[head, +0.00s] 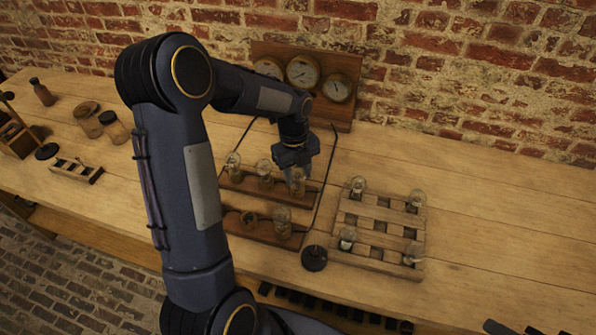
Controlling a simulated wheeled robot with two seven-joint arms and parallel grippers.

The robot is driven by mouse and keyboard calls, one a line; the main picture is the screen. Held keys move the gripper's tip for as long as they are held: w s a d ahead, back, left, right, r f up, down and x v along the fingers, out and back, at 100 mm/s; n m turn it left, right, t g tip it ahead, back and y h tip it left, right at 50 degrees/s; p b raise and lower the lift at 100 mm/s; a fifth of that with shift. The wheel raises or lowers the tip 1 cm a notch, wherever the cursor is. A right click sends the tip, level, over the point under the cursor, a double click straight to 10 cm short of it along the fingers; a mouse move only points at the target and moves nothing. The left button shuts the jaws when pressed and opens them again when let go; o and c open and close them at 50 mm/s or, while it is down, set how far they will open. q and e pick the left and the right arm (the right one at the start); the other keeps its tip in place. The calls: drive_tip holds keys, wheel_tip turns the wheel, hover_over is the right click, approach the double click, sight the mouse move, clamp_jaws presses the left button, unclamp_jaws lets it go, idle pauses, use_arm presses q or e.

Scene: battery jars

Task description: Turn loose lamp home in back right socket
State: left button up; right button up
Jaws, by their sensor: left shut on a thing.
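My left gripper (296,162) reaches down over the right end of the back wooden socket strip (248,191). It is shut on a glass lamp (298,183) that stands in or right over the back right socket. The gripper hides the lamp's top, and I cannot tell how deep the lamp sits. Two more glass pieces, at the back left (233,163) and back middle (265,172), stand on the same strip. The front strip (262,236) carries a low glass piece (249,218) and a taller lamp (282,220). My right gripper is not in view.
A slatted wooden rack (378,262) with glass lamps at its corners stands to the right. A black round knob (314,258) is near the front edge. A gauge board (348,118) stands behind. Jars (114,127) are at left.

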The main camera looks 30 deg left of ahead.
use_arm(q)
drive_tip(key=m+p, duration=0.1)
drive_tip(key=m, duration=0.3)
drive_tip(key=shift+r, duration=0.1)
drive_tip(key=shift+m+g+p, duration=0.3)
drive_tip(key=shift+m, duration=0.9)
drive_tip(key=shift+m+y+p, duration=0.4)
drive_tip(key=shift+m+p, duration=0.25)
drive_tip(key=shift+m, duration=0.45)
drive_tip(key=m+p, duration=0.1)
drive_tip(key=m, duration=0.1)
drive_tip(key=shift+m, duration=0.7)
